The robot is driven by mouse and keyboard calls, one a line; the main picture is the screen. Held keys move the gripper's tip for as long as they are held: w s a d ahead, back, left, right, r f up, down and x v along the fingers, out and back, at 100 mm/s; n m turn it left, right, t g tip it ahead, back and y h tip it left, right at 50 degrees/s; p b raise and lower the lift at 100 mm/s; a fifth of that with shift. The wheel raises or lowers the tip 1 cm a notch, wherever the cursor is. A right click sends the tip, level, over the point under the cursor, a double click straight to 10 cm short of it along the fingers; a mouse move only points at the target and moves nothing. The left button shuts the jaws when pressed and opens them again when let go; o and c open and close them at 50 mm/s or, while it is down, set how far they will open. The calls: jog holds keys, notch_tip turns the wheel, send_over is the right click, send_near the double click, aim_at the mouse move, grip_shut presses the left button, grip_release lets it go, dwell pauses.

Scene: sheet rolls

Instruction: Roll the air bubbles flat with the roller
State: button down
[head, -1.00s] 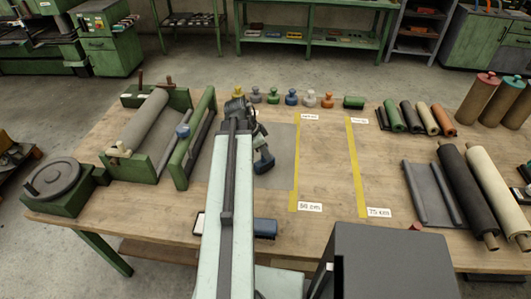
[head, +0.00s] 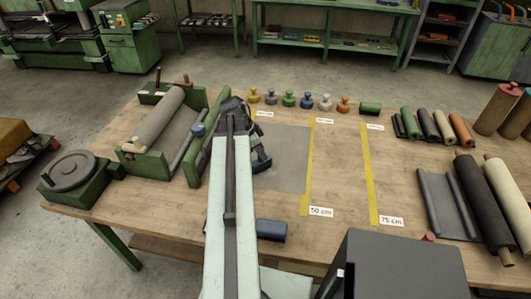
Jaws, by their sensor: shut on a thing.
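A grey sheet (head: 287,172) lies flat on the wooden table, its right edge near the yellow 50 cm tape (head: 309,165). My gripper (head: 254,145) is over the left part of the sheet, partly hidden behind my arm. It is shut on the roller (head: 261,162), which shows as a small dark blue piece at its lower end. I cannot tell whether the roller touches the sheet. Faint marks show at the sheet's far right part (head: 304,141); I cannot make out clear bubbles. My arm hides the sheet's left side.
A green roll stand (head: 146,163) is close left of my gripper. Several coloured knobbed weights (head: 289,99) line the back. A dark blue block (head: 271,230) lies at the front edge. A yellow 75 cm tape (head: 370,175) and several rolls (head: 484,205) are to the right.

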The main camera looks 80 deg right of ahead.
jog(key=shift+w+d+f, duration=0.1)
jog(key=shift+w, duration=1.6)
jog(key=shift+w+d+f, duration=0.1)
jog(key=shift+w, duration=1.55)
jog(key=shift+s+d, duration=0.1)
jog(key=shift+s, duration=3.05)
jog(key=shift+s+d, duration=0.2)
jog(key=shift+s, duration=1.8)
jog(key=shift+s+b, duration=0.35)
jog(key=shift+s, duration=1.3)
